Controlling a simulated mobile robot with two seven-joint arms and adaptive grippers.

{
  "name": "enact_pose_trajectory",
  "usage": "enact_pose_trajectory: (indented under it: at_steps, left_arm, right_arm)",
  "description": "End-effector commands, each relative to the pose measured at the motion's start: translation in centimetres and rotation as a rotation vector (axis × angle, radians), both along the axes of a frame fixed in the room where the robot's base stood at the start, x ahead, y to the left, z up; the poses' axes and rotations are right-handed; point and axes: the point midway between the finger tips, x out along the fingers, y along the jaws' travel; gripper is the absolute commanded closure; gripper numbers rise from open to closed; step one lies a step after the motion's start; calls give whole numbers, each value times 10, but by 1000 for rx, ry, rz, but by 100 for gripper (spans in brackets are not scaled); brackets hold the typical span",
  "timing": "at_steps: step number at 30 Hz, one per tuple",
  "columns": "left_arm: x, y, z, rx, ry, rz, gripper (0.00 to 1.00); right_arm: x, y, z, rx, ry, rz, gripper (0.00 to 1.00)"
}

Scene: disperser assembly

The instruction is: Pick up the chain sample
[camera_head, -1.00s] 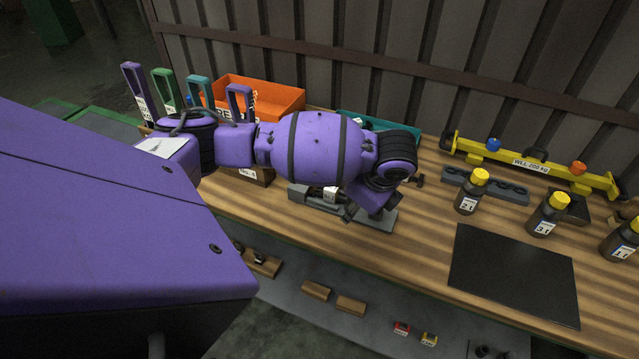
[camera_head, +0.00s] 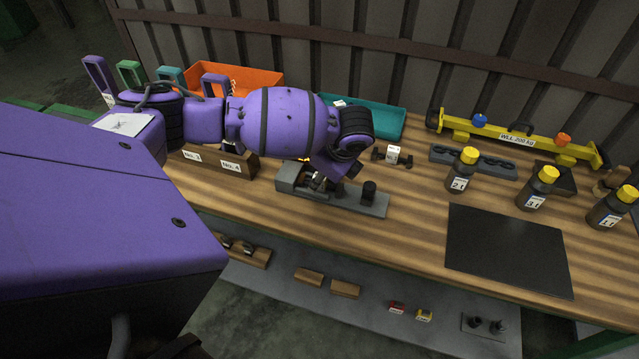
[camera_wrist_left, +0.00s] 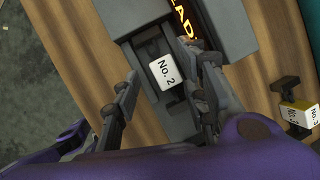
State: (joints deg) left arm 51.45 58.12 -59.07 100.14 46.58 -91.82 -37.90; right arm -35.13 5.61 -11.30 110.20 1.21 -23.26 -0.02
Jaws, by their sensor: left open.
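A small piece with a white label "No. 2" (camera_wrist_left: 163,71) sits in a slot of a grey fixture (camera_wrist_left: 180,116) in the left wrist view. It looks like the chain sample. The fixture (camera_head: 362,202) lies near the table's front edge in the head view. My left gripper (camera_wrist_left: 168,75) is open, with one finger on each side of the labelled piece; I cannot tell whether they touch it. In the head view my left gripper (camera_head: 324,184) is over the fixture and partly hidden by the wrist. My right gripper is not in view.
A similar piece labelled "No. 3" (camera_wrist_left: 300,114) lies to the right, also seen in the head view (camera_head: 392,155). Orange (camera_head: 262,80) and teal (camera_head: 385,122) bins stand behind. Dark bottles with yellow caps (camera_head: 463,170) and a black mat (camera_head: 508,250) are at right.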

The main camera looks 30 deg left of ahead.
Motion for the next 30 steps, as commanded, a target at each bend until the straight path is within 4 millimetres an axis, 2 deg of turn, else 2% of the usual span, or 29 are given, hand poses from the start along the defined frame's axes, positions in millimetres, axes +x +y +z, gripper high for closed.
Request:
enact_pose_trajectory:
  at_steps: [3, 11, 20, 30]
  left_arm:
    - [2, 4, -10, -1, 0, 0, 60]
    - [2, 4, -11, -1, -2, -1, 61]
    - [2, 5, -12, 0, 0, 0, 100]
    - [2, 7, -11, 5, -1, 3, 100]
  right_arm:
    - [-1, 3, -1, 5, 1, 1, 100]
    - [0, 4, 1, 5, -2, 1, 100]
    - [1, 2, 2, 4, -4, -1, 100]
    - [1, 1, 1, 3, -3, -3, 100]
